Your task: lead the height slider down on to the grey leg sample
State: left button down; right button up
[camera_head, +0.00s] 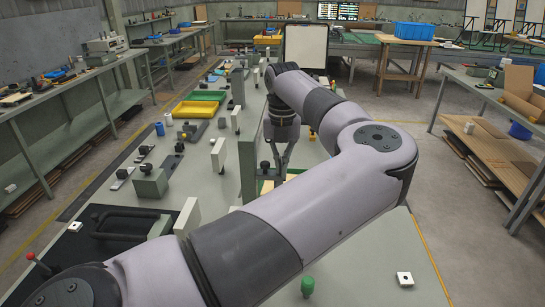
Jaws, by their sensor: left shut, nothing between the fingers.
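My left arm reaches in from the lower left and bends back over the bench. Its gripper (281,177) points down with the fingers together and nothing between them. It is beside a tall grey-green upright plate (250,150), with a small black knob (265,166) just to its left. A yellowish base piece (267,187) shows below the fingers. I cannot make out for sure which part is the height slider. The grey leg sample cannot be told apart; my arm hides much of this spot. My right gripper is not in view.
The bench (210,185) carries several fixtures and pale upright plates. A green knob (307,286) stands near the front. The bench right of the arm is mostly clear.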

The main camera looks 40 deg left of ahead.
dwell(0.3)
pick_arm(q)
notch_tip(320, 180, up, 8)
jog(key=p, duration=0.3)
jog(key=shift+p, duration=0.3)
dwell(0.3)
dwell(0.8)
